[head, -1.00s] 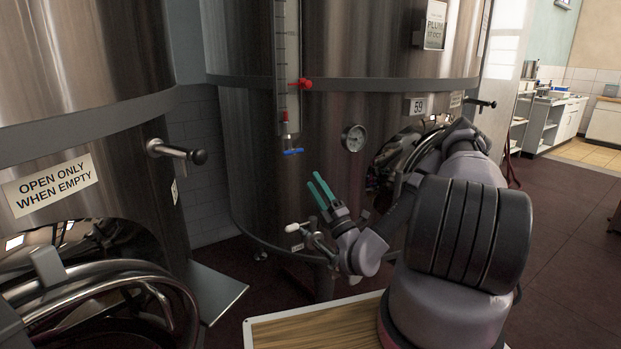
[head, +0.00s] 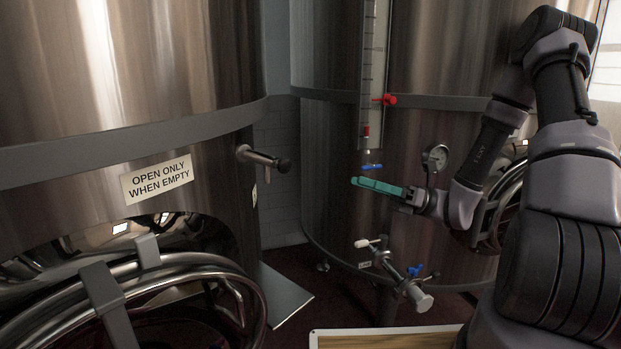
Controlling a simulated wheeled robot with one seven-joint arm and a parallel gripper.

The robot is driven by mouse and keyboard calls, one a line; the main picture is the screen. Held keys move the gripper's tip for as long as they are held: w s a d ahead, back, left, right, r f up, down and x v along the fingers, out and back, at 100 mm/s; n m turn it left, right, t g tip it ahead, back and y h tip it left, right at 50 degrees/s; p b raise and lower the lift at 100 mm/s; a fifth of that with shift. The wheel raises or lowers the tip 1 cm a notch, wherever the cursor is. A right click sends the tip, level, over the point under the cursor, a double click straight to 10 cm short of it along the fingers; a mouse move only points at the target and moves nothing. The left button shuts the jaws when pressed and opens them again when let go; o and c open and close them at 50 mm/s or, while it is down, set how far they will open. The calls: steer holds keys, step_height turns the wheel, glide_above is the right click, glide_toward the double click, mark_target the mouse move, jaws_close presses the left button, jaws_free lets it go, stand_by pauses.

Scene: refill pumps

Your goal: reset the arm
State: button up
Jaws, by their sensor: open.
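My gripper (head: 368,186) has teal fingers and is in front of the right steel tank. Its fingers point left, and they overlap in this view. It appears empty. The blue-handled valve (head: 371,167) below the level gauge shows just above the fingers, and a round dial gauge (head: 436,157) is to the right, behind my wrist. My arm reaches in from the right side of the picture and bends down to the gripper.
The left tank (head: 80,70) carries an "OPEN ONLY WHEN EMPTY" sign (head: 157,179) and a protruding tap (head: 263,158). The right tank (head: 325,130) has a red valve (head: 389,100) and a lower outlet valve (head: 408,284). A wooden board (head: 400,338) is at the bottom.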

steer(key=s+d+r+n+g+h, duration=0.1)
steer(key=s+n+g+h, duration=0.1)
steer(key=s+n+h, duration=0.35)
steer(key=s+d+r+n+g+h, duration=0.1)
steer(key=s+d+r+n+h, duration=0.1)
steer(key=s+n+h, duration=0.35)
steer(key=d+r+n+t+h, duration=0.7)
steer(key=r+t, duration=0.4)
steer(key=r, duration=0.3)
steer(key=shift+w+d+h, duration=0.45)
steer(key=shift+d+h, duration=0.35)
steer(key=shift+d, duration=0.25)
steer(key=shift+f, duration=0.1)
steer(key=shift+c, duration=0.2)
